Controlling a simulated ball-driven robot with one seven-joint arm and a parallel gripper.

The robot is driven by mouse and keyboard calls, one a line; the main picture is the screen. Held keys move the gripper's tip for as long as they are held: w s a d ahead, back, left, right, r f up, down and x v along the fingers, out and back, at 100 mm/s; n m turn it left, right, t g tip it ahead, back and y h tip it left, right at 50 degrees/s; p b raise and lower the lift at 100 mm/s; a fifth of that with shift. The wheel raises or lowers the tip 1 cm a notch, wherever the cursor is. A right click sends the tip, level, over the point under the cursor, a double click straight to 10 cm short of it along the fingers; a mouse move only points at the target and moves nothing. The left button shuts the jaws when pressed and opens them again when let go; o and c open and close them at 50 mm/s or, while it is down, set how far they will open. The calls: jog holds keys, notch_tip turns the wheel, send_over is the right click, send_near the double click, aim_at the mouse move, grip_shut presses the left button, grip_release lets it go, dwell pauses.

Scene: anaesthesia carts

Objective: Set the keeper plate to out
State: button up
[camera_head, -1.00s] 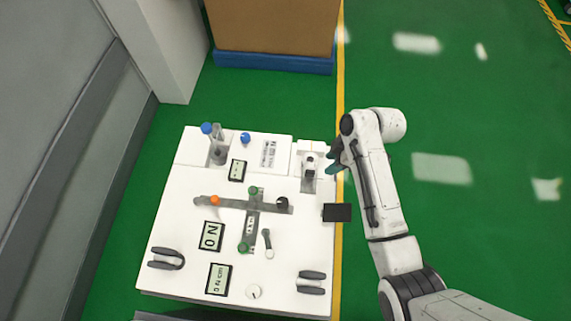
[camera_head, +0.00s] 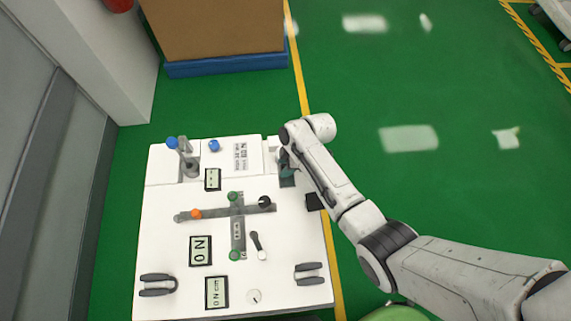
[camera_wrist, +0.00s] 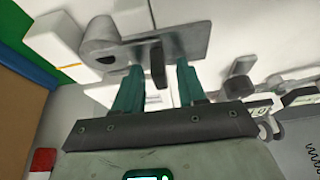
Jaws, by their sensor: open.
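A grey metal plate (camera_wrist: 190,40), which looks like the keeper plate, lies across the top of the wrist view. A dark upright tab (camera_wrist: 158,65) stands out from it. My gripper (camera_wrist: 158,82) is open, its two teal fingers on either side of this tab with gaps showing. I cannot tell whether they touch the plate. In the head view my gripper (camera_head: 287,172) is at the upper right corner of the white cart top (camera_head: 165,235). There my arm and gripper hide most of the plate's fixture.
The cart top carries a grey cross-shaped track (camera_head: 238,215) with green, orange and black knobs, blue knobs (camera_head: 214,146), displays (camera_head: 201,251) and dark handles (camera_head: 309,273). A small black panel (camera_head: 313,201) sits at the right edge. A brown box (camera_head: 215,30) stands behind. Green floor to the right is open.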

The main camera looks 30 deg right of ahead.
grip_shut()
dwell(0.4)
